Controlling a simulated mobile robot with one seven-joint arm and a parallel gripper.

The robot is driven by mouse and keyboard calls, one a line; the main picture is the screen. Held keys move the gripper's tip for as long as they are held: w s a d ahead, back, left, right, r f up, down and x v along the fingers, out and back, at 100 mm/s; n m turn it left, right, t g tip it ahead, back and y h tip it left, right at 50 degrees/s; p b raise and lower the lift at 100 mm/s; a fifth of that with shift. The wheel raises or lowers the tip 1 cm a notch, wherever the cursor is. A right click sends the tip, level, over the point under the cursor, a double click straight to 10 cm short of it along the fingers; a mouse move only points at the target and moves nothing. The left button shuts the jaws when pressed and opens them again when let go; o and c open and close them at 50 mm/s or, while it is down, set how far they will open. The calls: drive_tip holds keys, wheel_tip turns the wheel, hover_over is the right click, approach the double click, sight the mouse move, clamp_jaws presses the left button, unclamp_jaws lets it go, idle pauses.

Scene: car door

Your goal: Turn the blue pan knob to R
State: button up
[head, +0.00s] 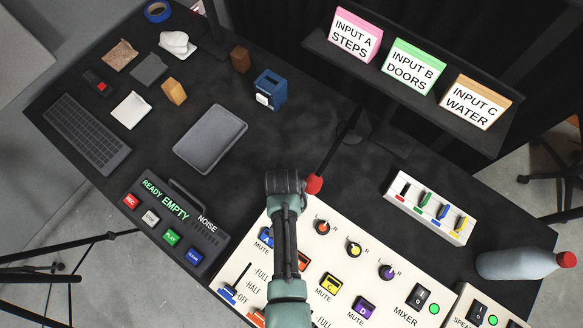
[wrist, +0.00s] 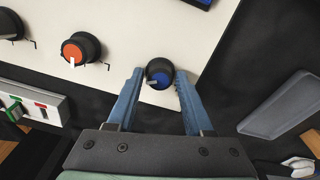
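The blue pan knob (wrist: 160,72) is a black round knob with a blue cap on the cream mixer panel (wrist: 150,25). Its white pointer is toward the lower left in the wrist view. My gripper (wrist: 160,78) is open, with one blue-grey finger on each side of the knob. Narrow gaps seem to remain; contact is unclear. In the head view my arm covers the blue knob and its L and R marks.
In the head view, the yellow knob (head: 354,247) and purple knob (head: 387,271) continue the row. A red ball-topped stalk (head: 314,184) stands close to my wrist. A grey tray (head: 211,139) and a console (head: 175,222) lie to the left, a switch box (head: 430,207) to the right.

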wheel_tip(320, 180, up, 13)
drive_tip(key=s, duration=0.1)
drive_tip(key=shift+a, duration=0.45)
idle(0.6)
